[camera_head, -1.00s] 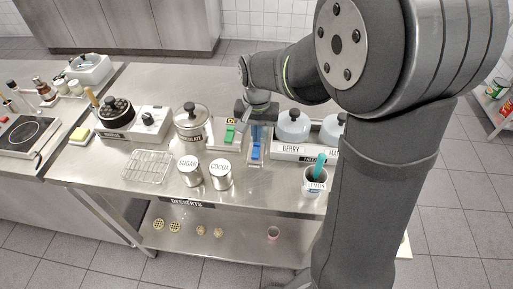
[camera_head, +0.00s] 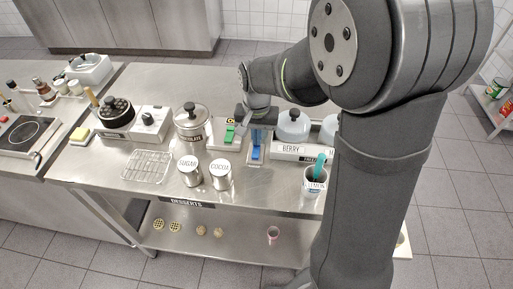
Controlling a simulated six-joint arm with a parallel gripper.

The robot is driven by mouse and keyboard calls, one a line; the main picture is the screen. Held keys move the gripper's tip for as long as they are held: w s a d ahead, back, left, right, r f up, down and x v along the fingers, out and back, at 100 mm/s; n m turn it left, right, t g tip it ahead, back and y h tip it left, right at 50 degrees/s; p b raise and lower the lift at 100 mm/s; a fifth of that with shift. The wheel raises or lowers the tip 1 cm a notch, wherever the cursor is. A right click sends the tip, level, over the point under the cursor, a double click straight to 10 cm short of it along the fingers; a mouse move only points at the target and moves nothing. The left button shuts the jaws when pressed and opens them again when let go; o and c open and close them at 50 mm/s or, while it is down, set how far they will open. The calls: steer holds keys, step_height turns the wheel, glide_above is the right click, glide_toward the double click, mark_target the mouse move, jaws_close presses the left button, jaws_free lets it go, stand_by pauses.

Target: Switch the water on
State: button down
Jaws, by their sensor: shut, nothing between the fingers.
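A blue lever or switch (camera_head: 256,152) stands at the front of a small bluish unit on the steel table, in the middle of the head view. A green switch (camera_head: 230,133) sits on a pale panel (camera_head: 217,143) just left of it. I see no readable water label, so I cannot tell which one is for water. My gripper (camera_head: 258,122) points down above and behind the blue switch, close to the bluish unit. It is shut and empty. Its fingertips are small and partly lost against the unit, so contact cannot be told.
A chocolate pot (camera_head: 191,127) stands left of the switches. Sugar (camera_head: 190,172) and cocoa (camera_head: 221,176) tins stand in front. A berry container (camera_head: 292,127) is close on the right. A lemon cup (camera_head: 314,183) is near the front edge. My arm hides the table's right end.

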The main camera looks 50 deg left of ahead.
steer(key=shift+f, duration=0.3)
steer(key=shift+r, duration=3.55)
steer(key=shift+f, duration=0.1)
step_height(320, 180, down, 7)
steer(key=shift+r, duration=0.1)
steer(key=shift+r, duration=0.1)
